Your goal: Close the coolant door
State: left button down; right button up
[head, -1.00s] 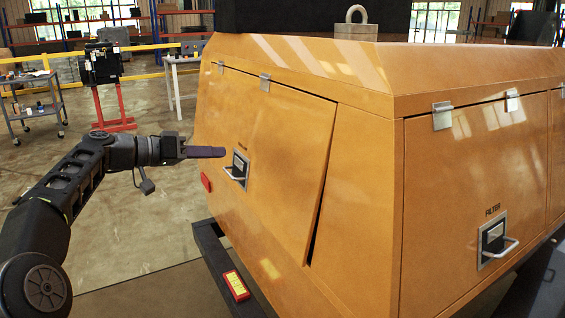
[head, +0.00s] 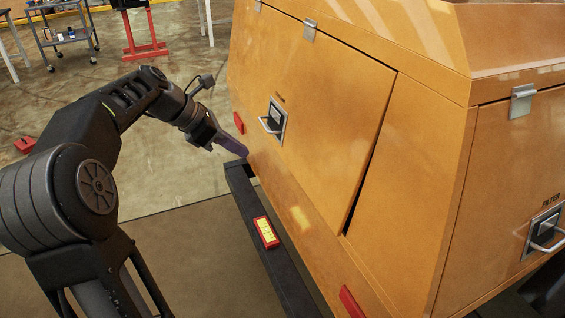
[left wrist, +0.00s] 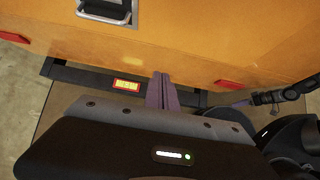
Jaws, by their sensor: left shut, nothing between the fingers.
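The coolant door (head: 325,110) is an orange panel on the orange housing, with hinges along its top edge. A dark gap along its right edge widens downward, so it stands slightly ajar. Its latch handle (head: 272,120) is at the left; a handle also shows at the top of the left wrist view (left wrist: 107,10). My left gripper (head: 234,147) is shut and empty, below and left of the handle near the housing's lower edge; its fingers also show in the left wrist view (left wrist: 162,92). Contact is unclear.
A black bumper bar (head: 240,185) runs below the door, with a red-yellow label (head: 266,232) on it. A red reflector (head: 239,123) is near my left fingers. A FILTER panel (head: 500,190) is at the right.

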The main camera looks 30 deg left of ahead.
aim_at(291, 164)
dwell(0.3)
pick_arm(q)
jog(key=w+d+r+b+x, duration=0.1)
jog(key=b+x, duration=0.1)
jog(key=x, duration=1.1)
jog(key=shift+w+r, duration=0.3)
jog(key=shift+w, duration=0.05)
jog(key=shift+w+d+f+t, duration=0.15)
jog(key=shift+w+d+t, duration=0.05)
jog(key=shift+w+d, duration=0.25)
jog(key=shift+w+d+f+t, duration=0.2)
jog(key=shift+w+d, duration=0.1)
jog(key=shift+w, duration=0.25)
jog(key=shift+d+r+h, duration=0.1)
jog(key=shift+r+h, duration=0.05)
jog(key=shift+h, duration=0.15)
jog(key=shift+r, duration=0.1)
